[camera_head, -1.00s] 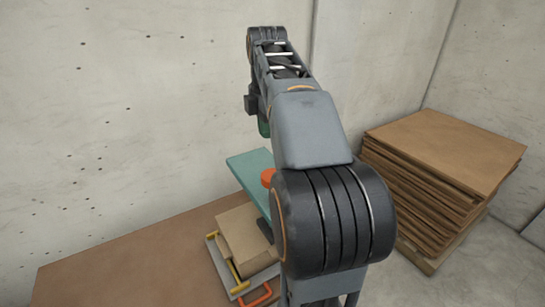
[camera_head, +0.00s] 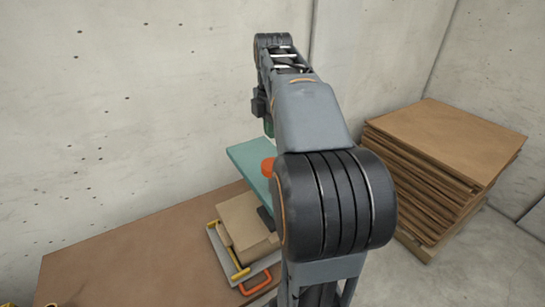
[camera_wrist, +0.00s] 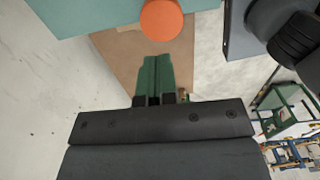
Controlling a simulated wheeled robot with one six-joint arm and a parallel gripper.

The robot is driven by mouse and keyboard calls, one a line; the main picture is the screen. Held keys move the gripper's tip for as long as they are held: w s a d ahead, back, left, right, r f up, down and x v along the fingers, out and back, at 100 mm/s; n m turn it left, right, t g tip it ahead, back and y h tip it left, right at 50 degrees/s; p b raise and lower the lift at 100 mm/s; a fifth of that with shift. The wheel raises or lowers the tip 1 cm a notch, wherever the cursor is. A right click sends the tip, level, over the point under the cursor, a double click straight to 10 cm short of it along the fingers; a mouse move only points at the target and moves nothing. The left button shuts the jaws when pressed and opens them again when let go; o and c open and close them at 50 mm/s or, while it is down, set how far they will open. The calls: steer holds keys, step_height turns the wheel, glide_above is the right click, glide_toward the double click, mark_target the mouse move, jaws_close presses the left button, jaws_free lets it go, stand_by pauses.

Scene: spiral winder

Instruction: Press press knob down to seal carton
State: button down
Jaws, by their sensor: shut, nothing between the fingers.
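The press knob is orange and round. It sits by the teal press plate (camera_head: 246,158) and shows in part beside my arm in the head view (camera_head: 268,166). In the wrist view the knob (camera_wrist: 162,19) is at the top, against the teal plate (camera_wrist: 90,12). My gripper's green fingers (camera_wrist: 154,72) are shut and empty, apart from the knob. In the head view my gripper (camera_head: 268,127) is above the plate and knob, mostly hidden by my arm. The brown carton (camera_head: 240,215) lies below the plate, partly hidden by my arm.
The carton lies in a grey tray (camera_head: 224,256) with a yellow bar and an orange handle (camera_head: 256,282). The tray is on a brown table (camera_head: 130,260) against a concrete wall. A tall stack of cardboard sheets (camera_head: 450,145) stands at the right.

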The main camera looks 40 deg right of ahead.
step_height(320, 180, down, 9)
steer(key=shift+r+p, duration=0.2)
steer(key=shift+p, duration=0.15)
stand_by(0.3)
step_height(320, 180, down, 6)
steer(key=b, duration=0.4)
steer(key=shift+s+f, duration=0.15)
steer(key=shift+s+a, duration=0.1)
steer(key=shift+f, duration=0.15)
step_height(320, 180, up, 16)
steer(key=p, duration=0.3)
steer(key=shift+w, duration=0.2)
stand_by(1.0)
